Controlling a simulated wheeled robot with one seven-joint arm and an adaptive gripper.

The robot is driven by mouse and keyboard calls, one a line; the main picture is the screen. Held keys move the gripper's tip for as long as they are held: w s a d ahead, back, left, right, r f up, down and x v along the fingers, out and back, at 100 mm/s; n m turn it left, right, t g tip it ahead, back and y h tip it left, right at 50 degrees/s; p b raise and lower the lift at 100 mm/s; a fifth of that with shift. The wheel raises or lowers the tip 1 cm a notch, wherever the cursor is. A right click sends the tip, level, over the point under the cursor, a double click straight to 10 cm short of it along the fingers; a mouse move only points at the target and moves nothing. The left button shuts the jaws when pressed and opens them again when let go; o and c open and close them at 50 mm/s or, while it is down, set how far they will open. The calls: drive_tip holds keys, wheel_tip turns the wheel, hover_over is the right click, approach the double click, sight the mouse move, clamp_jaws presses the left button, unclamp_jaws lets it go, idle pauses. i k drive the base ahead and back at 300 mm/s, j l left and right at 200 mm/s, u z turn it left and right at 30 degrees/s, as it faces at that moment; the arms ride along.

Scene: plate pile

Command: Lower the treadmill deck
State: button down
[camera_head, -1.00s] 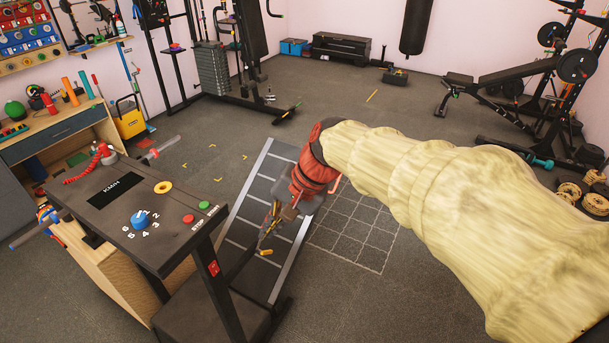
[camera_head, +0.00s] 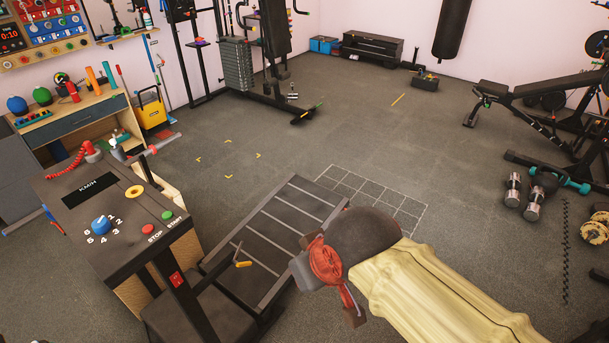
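The treadmill deck (camera_head: 290,218) is a dark slatted panel running from the console's foot toward the back, at the picture's centre. Its exact tilt is hard to judge from here. A small yellow-handled part (camera_head: 243,264) with a thin grey rod shows at its near left side. The console (camera_head: 135,225) stands at left with a blue dial (camera_head: 101,225), a red stop button and a green start button. My gripper (camera_head: 352,312), beyond a red wrist part, is right of the deck's near end, apart from the yellow handle. Its fingers are too unclear to tell open from shut.
A red switch (camera_head: 177,279) is on the console's post. Dumbbells (camera_head: 535,195) lie on the floor at right, near a weight bench (camera_head: 540,90). A workbench (camera_head: 75,125) stands at left. The floor behind the deck, with a marked grid (camera_head: 390,205), is mostly clear.

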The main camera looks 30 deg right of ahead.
sight(272, 234)
drive_tip(key=i+l+u, duration=0.35)
drive_tip(key=l, duration=0.3)
drive_tip(key=i+l+u, duration=0.2)
drive_tip(key=l, duration=0.15)
drive_tip(key=i+l+u, duration=0.2)
drive_tip(key=i, duration=0.15)
drive_tip(key=i+l+u, duration=0.1)
drive_tip(key=i+u, duration=0.15)
drive_tip(key=i, duration=0.1)
